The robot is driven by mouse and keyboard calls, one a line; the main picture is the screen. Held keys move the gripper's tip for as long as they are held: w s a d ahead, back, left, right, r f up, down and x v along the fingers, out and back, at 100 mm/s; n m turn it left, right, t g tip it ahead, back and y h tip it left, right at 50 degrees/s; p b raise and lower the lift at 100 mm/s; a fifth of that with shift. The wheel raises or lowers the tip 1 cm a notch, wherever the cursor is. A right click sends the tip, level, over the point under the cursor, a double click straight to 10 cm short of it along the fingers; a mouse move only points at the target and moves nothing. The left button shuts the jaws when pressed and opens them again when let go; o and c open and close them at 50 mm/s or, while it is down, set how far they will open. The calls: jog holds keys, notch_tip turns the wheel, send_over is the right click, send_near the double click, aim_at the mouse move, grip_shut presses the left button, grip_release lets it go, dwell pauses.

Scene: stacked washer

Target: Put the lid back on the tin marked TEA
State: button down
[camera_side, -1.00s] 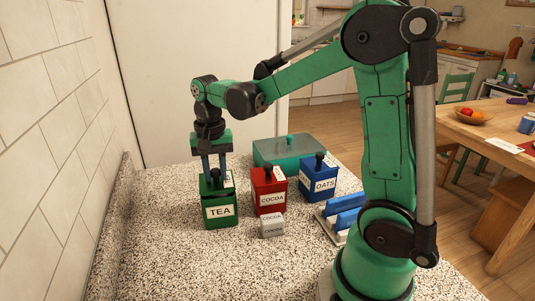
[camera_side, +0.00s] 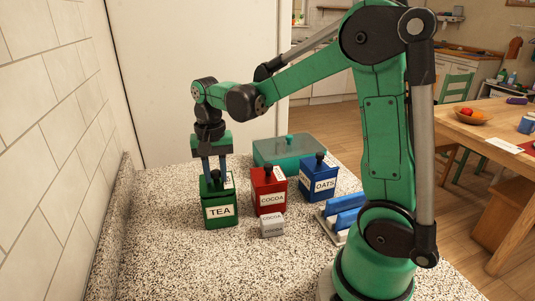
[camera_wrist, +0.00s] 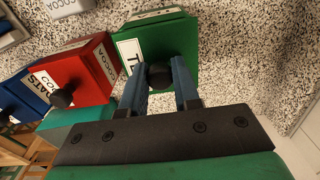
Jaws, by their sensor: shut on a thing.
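The green tin marked TEA (camera_side: 221,214) stands upright on the speckled counter in the side view. Its green lid (camera_wrist: 178,42), with a white label and a black knob (camera_wrist: 160,76), is at the tin's mouth. My gripper (camera_side: 214,178) points down from above and is shut on the lid's knob. In the wrist view its blue fingers (camera_wrist: 161,92) stand either side of the knob. The lid lies over the tin's top; I cannot tell whether it is fully seated, as a dark line shows near the rim.
A red COCOA tin (camera_side: 269,198) stands close right of the tea tin, with a small grey COCOA block (camera_side: 272,228) in front. A blue OATS tin (camera_side: 319,184), a teal box (camera_side: 288,154) and a blue-and-white rack (camera_side: 343,212) are further right. The tiled wall (camera_side: 50,130) is left.

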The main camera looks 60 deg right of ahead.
jog(key=c, duration=0.6)
grip_release()
jog(key=shift+o, duration=0.4)
jog(key=o, duration=0.4)
jog(key=shift+o, duration=0.2)
jog(key=shift+r, duration=3.5)
